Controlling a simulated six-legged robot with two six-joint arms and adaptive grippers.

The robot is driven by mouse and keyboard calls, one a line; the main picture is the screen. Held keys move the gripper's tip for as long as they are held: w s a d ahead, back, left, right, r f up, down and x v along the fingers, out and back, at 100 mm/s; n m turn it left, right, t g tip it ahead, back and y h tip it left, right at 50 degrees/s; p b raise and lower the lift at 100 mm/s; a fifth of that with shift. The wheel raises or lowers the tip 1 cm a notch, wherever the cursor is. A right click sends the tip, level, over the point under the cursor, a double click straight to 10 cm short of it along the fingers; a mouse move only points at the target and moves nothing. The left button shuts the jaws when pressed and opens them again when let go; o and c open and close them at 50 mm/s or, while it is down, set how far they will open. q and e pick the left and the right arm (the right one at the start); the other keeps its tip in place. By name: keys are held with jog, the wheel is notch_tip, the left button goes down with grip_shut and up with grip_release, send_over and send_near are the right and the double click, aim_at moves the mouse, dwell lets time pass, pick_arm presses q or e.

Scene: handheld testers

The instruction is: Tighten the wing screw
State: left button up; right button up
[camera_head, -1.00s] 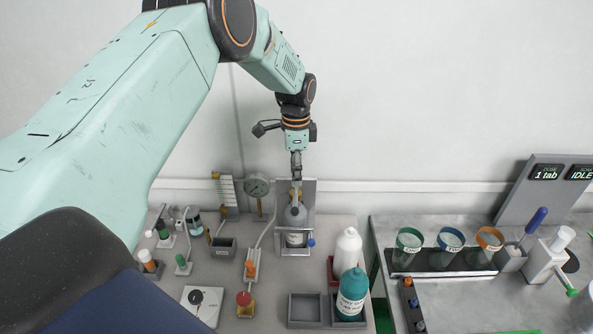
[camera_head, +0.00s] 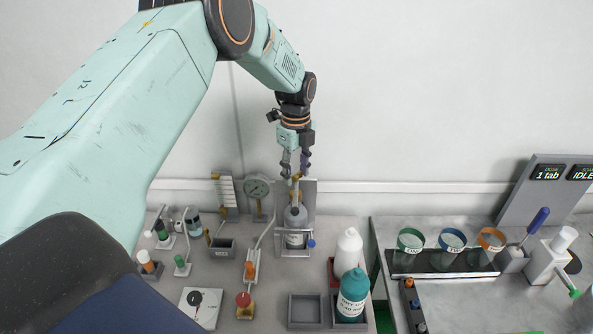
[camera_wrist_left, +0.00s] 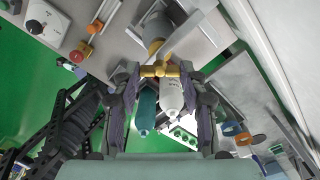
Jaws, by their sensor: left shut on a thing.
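The brass-yellow wing screw (camera_head: 296,177) sits at the top of the grey stand, above a grey round-shouldered vessel (camera_head: 295,217). In the left wrist view the wing screw (camera_wrist_left: 160,70) shows as a yellow T-shape with its wings reaching across between my fingertips. My left gripper (camera_head: 295,171) points down over the stand, its two fingers apart on either side of the screw. In the left wrist view the gripper (camera_wrist_left: 158,75) is closed on the wings. The fingertips partly hide the screw in the head view. My right gripper is out of view.
A pressure gauge (camera_head: 257,187) stands left of the stand. A white bottle (camera_head: 347,252) and a teal bottle (camera_head: 352,295) stand to the front right, beside an empty grey tray (camera_head: 305,297). Coloured-rim cups (camera_head: 410,240) are on the right-hand bench. The wall is close behind.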

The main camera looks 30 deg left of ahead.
aim_at(296, 176)
pick_arm(q)
jog(key=shift+w+a+r+m, duration=0.1)
jog(key=shift+r+m, duration=0.05)
jog(key=shift+m, duration=0.85)
jog(key=o, duration=0.9)
jog(key=shift+c, duration=0.2)
jog(key=o, duration=0.3)
notch_tip(296, 176, up, 12)
